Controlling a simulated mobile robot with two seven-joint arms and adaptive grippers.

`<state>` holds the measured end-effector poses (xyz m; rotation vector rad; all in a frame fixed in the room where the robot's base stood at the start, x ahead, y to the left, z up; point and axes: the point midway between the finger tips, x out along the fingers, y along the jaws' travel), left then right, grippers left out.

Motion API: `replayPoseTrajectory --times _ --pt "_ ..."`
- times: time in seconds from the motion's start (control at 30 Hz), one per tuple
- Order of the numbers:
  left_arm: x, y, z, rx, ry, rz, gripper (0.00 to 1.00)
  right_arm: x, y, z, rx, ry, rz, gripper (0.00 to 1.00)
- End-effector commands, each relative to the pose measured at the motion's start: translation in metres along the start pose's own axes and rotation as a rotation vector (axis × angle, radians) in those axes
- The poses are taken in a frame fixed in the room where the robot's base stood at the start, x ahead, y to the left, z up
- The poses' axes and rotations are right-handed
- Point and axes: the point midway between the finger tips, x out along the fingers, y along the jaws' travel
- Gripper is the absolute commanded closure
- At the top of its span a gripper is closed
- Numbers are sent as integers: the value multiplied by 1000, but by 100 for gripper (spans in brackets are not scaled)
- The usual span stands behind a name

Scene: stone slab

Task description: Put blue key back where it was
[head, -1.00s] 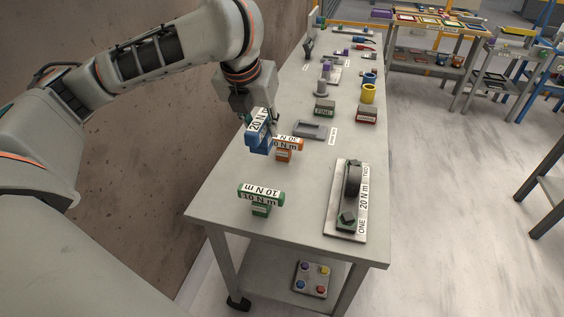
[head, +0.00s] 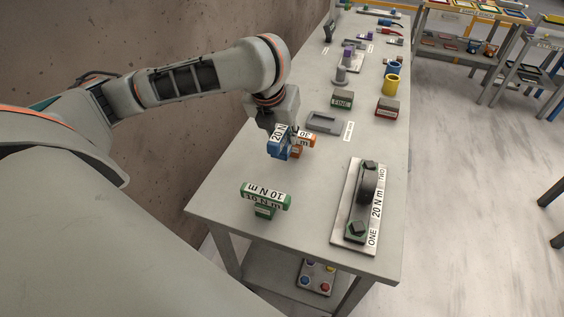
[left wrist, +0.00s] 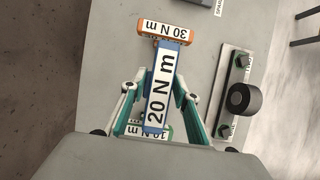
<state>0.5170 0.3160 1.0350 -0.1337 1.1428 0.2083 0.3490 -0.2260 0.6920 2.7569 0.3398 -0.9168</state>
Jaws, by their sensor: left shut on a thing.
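The blue key (head: 279,151), with a white 20 N m label, is in my left gripper (head: 283,131), which is shut on it. In the left wrist view the blue key (left wrist: 159,90) lies between the fingers. The orange 30 N m key (head: 304,141) is just right of it in the head view; in the wrist view (left wrist: 166,32) it is beyond the blue key's far end. The green 10 N m key (head: 265,199) stands nearer me. I cannot tell whether the blue key touches a support beneath it. My right gripper is not in view.
A metal plate (head: 342,222) marked ONE, 20 N m and TWO carries a dark round part and green-based fittings. A grey tray (head: 324,123), green block (head: 342,100), red block (head: 389,106) and yellow cup (head: 391,84) are farther back. Tabletop between the keys and plate is clear.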

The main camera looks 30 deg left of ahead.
Motion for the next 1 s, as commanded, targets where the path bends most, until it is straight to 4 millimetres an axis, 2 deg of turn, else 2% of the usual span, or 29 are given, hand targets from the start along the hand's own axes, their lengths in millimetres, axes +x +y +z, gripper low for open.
replayPoseTrajectory --times 0.13,0.3,0.47,0.73,1.0 --pt "30 0 -15 -3 6 0 100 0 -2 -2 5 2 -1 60" --pt "54 0 -24 -2 2 1 100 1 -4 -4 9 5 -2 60" --pt "63 0 -28 -2 0 0 100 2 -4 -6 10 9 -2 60" --pt "93 0 -41 -3 0 1 100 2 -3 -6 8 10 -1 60" --pt "96 0 -42 -2 -2 0 100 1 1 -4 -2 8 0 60"
